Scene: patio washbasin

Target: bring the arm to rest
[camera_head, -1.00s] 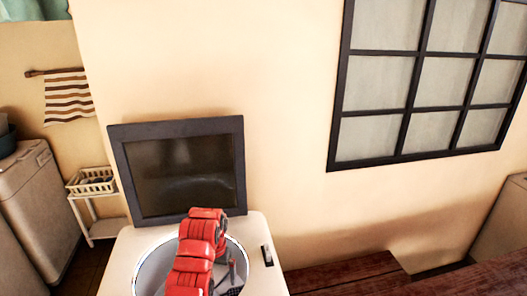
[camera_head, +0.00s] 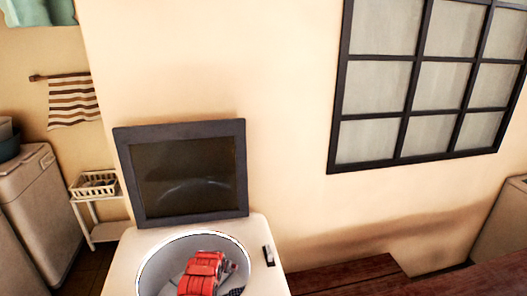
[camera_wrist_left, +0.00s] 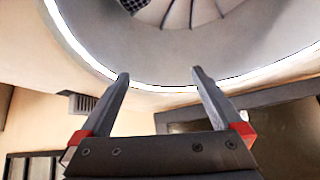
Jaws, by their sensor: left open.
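My left gripper (camera_wrist_left: 160,82) is open, with nothing between its two fingers in the left wrist view. In the head view my red left arm shows over the round drum (camera_head: 165,262) of a top-loading washing machine (camera_head: 128,262); the fingertips are hard to make out there. In the left wrist view the fingertips show in front of the drum's bright rim (camera_wrist_left: 78,45), with the grey inside of the drum beyond. I cannot tell how far they are from the rim. My right gripper is not in view.
The machine's dark-framed lid (camera_head: 188,172) stands open against the wall behind the drum. A white rack with a basket (camera_head: 95,184) and a grey appliance (camera_head: 35,210) stand left. A dark wooden bench (camera_head: 345,273) is right. A paned window (camera_head: 420,85) is above.

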